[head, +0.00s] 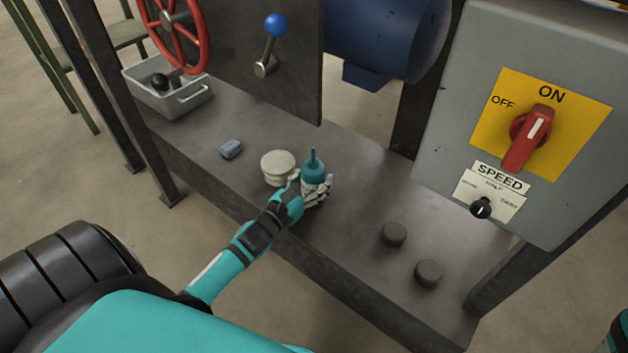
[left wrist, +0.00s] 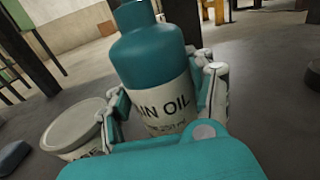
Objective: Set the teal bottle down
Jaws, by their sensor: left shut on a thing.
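The teal bottle (head: 314,167) has a narrow nozzle and a white label; in the left wrist view the bottle (left wrist: 153,60) shows the letters "IN OIL". My left gripper (head: 316,190) is shut on it, with fingers on both sides of the label, also in the left wrist view (left wrist: 165,105). The bottle is roughly upright at the grey bench (head: 350,215). Its base is hidden, so I cannot tell whether it touches the bench top. Part of my right arm shows at the lower right edge of the head view, but its gripper does not.
A pale round tin (head: 278,167) stands just left of the bottle. A small blue-grey block (head: 231,149) and a grey bin (head: 168,95) lie farther left. Two dark knobs (head: 393,234) (head: 428,273) stand to the right. A control box (head: 520,120) overhangs the right end. Bench between bottle and knobs is clear.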

